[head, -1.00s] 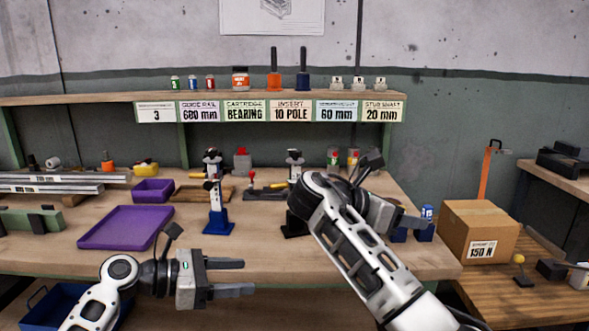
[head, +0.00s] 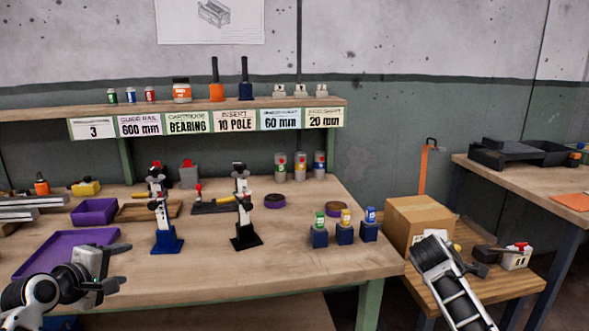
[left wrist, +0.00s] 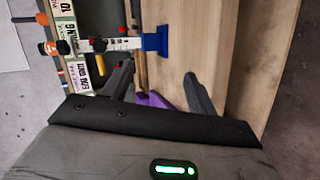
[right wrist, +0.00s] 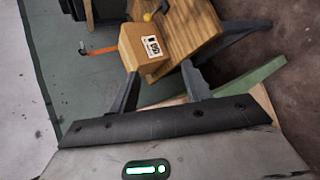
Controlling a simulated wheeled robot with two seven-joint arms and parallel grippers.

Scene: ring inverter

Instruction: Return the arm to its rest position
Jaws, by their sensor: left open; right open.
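My left gripper (head: 118,268) is at the lower left of the head view, over the front of the bench by the purple tray (head: 30,262). Its fingers are apart and empty in the left wrist view (left wrist: 160,88). My right arm (head: 455,290) is at the lower right of the head view, in front of the small side table; its gripper is hard to make out there. In the right wrist view the right gripper (right wrist: 160,88) has its fingers apart with nothing between them, the cardboard box (right wrist: 145,52) lying beyond them.
The bench holds a blue-based stand (head: 167,240), a black-based stand (head: 245,238) and three blue blocks with coloured tops (head: 345,232). The cardboard box (head: 412,218) sits on the side table (head: 505,290). The bench's front middle is clear.

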